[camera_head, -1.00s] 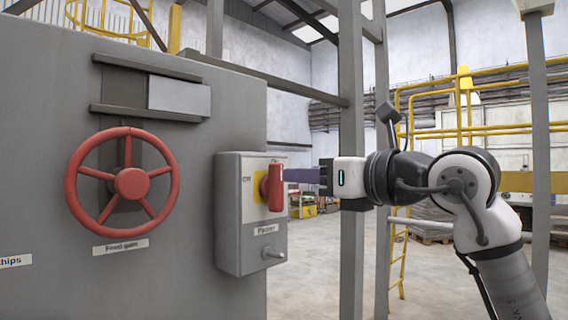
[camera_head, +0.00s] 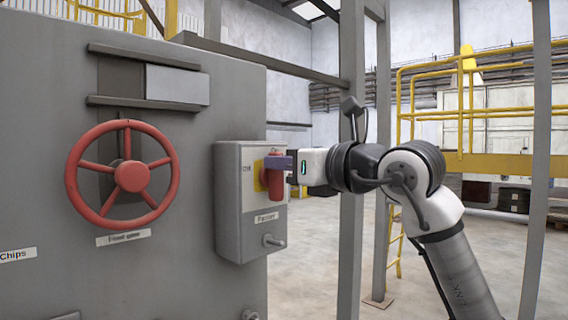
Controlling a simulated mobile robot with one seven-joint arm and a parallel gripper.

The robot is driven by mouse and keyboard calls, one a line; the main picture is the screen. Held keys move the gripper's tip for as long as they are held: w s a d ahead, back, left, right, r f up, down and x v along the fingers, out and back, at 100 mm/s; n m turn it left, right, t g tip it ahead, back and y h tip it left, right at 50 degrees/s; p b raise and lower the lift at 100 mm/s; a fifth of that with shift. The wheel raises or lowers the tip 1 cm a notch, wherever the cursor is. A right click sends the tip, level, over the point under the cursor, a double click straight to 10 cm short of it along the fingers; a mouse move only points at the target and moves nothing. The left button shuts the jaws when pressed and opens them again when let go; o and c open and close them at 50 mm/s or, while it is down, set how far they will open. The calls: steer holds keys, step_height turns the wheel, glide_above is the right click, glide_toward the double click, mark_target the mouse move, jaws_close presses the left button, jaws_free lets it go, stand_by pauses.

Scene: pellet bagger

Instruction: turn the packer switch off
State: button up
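The packer switch is a grey box (camera_head: 228,205) on the machine's side, with a red handle (camera_head: 275,186) on a yellow plate (camera_head: 258,176). The handle stands upright. A label (camera_head: 266,217) below it reads like "Packer", and a small "On" mark shows above it. My gripper (camera_head: 280,162) comes in from the right, with its purple fingers at the top of the red handle. The fingers overlap the handle in the view. I cannot tell whether they touch it or how far apart they are.
A red handwheel (camera_head: 132,177) labelled "Feed gate" is left of the switch box. A small metal toggle (camera_head: 272,241) sticks out low on the box. A grey post (camera_head: 352,140) stands close by my arm. Yellow railings (camera_head: 470,160) stand behind on the right.

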steer(key=shift+a+f, duration=0.1)
steer(key=shift+f, duration=0.2)
jaws_close()
steer(key=n+b, duration=0.1)
steer(key=n, duration=0.2)
steer(key=n+b, duration=0.1)
steer(key=n, duration=0.2)
steer(key=s+a+f+n+b, duration=0.1)
steer(key=n+b, duration=0.1)
steer(key=n, duration=0.4)
steer(key=n+b, duration=0.1)
steer(key=shift+s+a+f+n, duration=0.2)
steer(key=shift+f+n, duration=0.05)
steer(key=shift+n, duration=0.05)
steer(key=n, duration=0.3)
steer(key=shift+f, duration=0.2)
steer(key=shift+n+b, duration=0.3)
steer(key=shift+n, duration=0.3)
steer(key=o, duration=0.8)
jaws_free()
steer(key=shift+o, duration=0.2)
